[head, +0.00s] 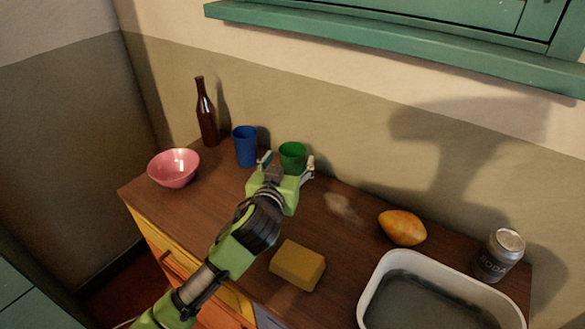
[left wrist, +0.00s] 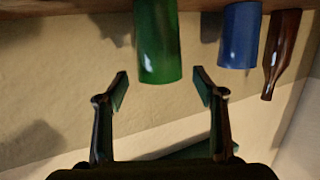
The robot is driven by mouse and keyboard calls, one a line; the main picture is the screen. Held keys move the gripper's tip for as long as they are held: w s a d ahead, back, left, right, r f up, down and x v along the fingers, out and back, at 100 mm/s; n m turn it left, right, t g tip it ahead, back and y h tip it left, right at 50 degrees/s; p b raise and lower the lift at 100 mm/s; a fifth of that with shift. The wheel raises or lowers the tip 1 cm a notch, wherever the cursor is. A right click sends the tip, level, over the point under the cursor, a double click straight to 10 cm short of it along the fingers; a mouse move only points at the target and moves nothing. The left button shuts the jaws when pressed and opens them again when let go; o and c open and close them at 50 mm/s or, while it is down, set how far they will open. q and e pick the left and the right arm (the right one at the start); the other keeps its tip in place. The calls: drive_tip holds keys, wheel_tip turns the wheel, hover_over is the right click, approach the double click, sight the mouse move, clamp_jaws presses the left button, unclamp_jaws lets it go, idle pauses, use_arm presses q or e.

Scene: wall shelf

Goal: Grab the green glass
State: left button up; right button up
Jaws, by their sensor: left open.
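The green glass (head: 293,154) stands upright on the wooden counter near the wall, beside a blue glass (head: 245,145). My left gripper (head: 287,162) is open just in front of the green glass, with its fingers to either side. In the left wrist view, which is upside down, the green glass (left wrist: 158,45) hangs between and beyond the two open fingers (left wrist: 160,88). The fingers do not appear to touch it. The lower part of the glass is hidden by the gripper in the head view. My right gripper is not in view.
A brown bottle (head: 206,113) and a pink bowl (head: 174,168) stand left of the glasses. A yellow sponge-like block (head: 297,265), a mango-like fruit (head: 402,228), a soda can (head: 498,255) and a white basin (head: 374,290) are at the right.

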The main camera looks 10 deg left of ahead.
sight(295, 148)
use_arm(q)
drive_tip(key=w, duration=0.2)
drive_tip(key=w+f, duration=0.1)
drive_tip(key=w, duration=0.1)
drive_tip(key=shift+w+p, duration=0.3)
drive_tip(key=shift+w, duration=0.1)
drive_tip(key=c, duration=1.2)
